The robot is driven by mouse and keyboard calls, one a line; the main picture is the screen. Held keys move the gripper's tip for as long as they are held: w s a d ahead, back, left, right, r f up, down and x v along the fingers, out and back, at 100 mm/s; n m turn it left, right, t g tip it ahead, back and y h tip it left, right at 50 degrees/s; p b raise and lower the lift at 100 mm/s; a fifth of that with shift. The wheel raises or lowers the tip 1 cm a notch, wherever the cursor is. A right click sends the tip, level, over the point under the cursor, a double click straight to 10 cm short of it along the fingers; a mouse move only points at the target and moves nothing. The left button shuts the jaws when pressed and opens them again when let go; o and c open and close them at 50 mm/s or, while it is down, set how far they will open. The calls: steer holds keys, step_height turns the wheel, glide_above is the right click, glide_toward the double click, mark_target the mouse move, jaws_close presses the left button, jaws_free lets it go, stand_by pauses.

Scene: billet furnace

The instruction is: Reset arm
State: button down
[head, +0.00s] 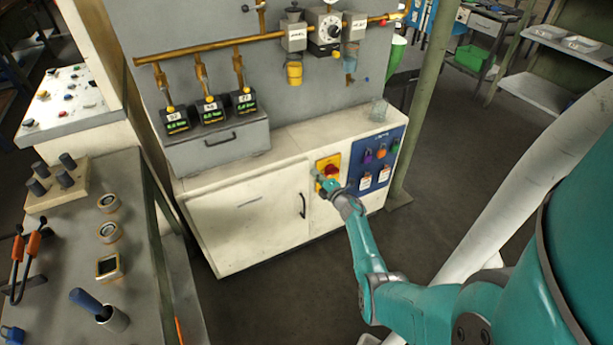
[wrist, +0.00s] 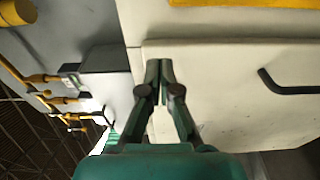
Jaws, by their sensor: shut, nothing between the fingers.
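My arm stretches out in front of the cream cabinet (head: 245,215) in the head view. My gripper (head: 322,178) overlaps the red knob on the yellow plate (head: 333,160) in that view; whether it touches cannot be told. In the wrist view my gripper (wrist: 159,68) is shut, its fingertips together and empty. Behind the fingers there is the pale cabinet front, with a dark handle (wrist: 285,88) to the right.
A blue panel (head: 378,160) with coloured buttons is right of the yellow plate. Brass pipes (head: 215,48) and gauges run above. A grey workbench (head: 85,235) with rings and tools stands at left. A green post (head: 425,100) stands right of the cabinet. Dark floor (head: 480,140) is open at right.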

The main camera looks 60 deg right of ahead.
steer(key=shift+s+d, duration=1.35)
